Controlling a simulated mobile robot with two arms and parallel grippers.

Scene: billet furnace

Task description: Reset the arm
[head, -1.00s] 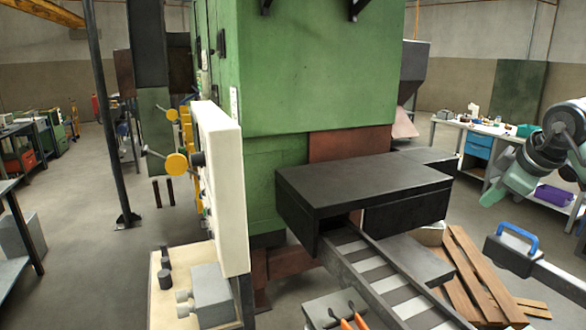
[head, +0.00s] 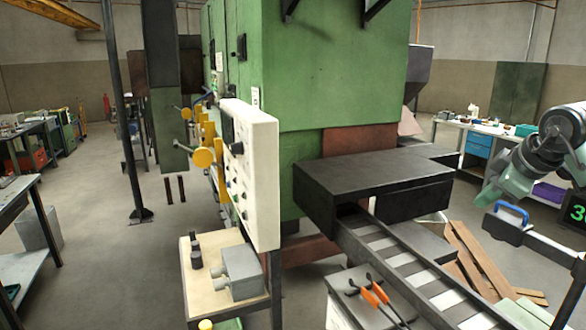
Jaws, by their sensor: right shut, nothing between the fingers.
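My right arm comes in from the right edge in the head view. Its gripper (head: 487,197) hangs at the right, shut and empty, just above and left of a blue handle (head: 512,212) on a dark bar. I cannot tell whether it touches the handle. My left gripper is out of view. The green furnace (head: 325,75) stands in the middle, with a black hood (head: 375,178) over its outlet.
A slatted conveyor (head: 405,262) runs from the hood to the lower right. Orange-handled tongs (head: 374,292) lie on a grey box beside it. A white control panel (head: 250,170) stands left of the furnace. Wooden planks (head: 475,260) lie on the floor. Open floor is at left.

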